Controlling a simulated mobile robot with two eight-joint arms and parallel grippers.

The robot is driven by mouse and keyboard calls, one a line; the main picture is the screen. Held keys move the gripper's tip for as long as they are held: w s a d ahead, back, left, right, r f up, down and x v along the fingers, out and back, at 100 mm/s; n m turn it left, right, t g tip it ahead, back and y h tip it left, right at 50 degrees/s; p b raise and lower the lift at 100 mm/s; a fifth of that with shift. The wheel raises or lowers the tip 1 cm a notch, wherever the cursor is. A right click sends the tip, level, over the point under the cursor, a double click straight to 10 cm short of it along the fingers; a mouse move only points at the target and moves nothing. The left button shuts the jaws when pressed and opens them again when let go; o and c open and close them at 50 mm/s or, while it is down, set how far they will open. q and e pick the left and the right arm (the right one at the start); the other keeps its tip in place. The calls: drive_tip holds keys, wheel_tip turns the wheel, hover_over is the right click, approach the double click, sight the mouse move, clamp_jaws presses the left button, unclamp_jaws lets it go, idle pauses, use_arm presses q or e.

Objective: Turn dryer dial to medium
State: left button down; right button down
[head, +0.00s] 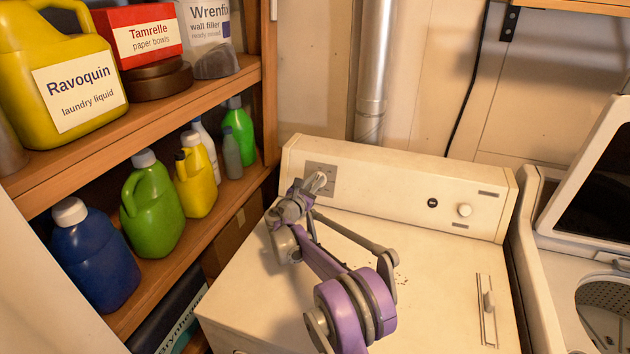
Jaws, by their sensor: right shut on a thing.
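The cream dryer (420,270) stands in the middle, with a raised control panel (385,190) along its back. A grey square dial plate (312,168) is on the panel's left part. My right gripper (319,182) reaches up to this plate and is shut on the dial there. The fingers cover most of the dial, so I cannot read its setting. My left gripper is not in view.
A white round knob (464,210) and a small black button (432,203) are on the panel's right part. A wooden shelf (190,235) with several bottles stands close on the left. A washer (575,270) with its lid raised is on the right.

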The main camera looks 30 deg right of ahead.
drive_tip(key=m+g, duration=0.1)
drive_tip(key=m, duration=0.2)
drive_tip(key=m+g+p, duration=0.1)
drive_tip(key=m, duration=0.1)
drive_tip(key=shift+m+h, duration=0.3)
drive_tip(key=shift+m, duration=0.1)
use_arm(q)
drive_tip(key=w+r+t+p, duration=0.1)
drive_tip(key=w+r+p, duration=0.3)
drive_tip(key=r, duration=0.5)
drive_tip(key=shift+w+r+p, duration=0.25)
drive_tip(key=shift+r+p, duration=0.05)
drive_tip(key=shift+p, duration=0.4)
use_arm(e)
drive_tip(key=shift+s+f+m+g+y, duration=0.15)
drive_tip(key=shift+m+g+y, duration=0.6)
drive_tip(key=shift+m, duration=2.35)
drive_tip(key=shift+f+m+g+y, duration=0.1)
drive_tip(key=shift+m+g+y, duration=0.65)
drive_tip(key=shift+m, duration=2.35)
drive_tip(key=shift+s+f+m+g+y, duration=0.15)
drive_tip(key=shift+m+g+y, duration=0.55)
drive_tip(key=shift+m, duration=2.4)
drive_tip(key=shift+w+y, duration=0.1)
drive_tip(key=shift+y, duration=0.2)
drive_tip(key=c, duration=0.8)
unclamp_jaws()
drive_tip(key=shift+a, duration=0.1)
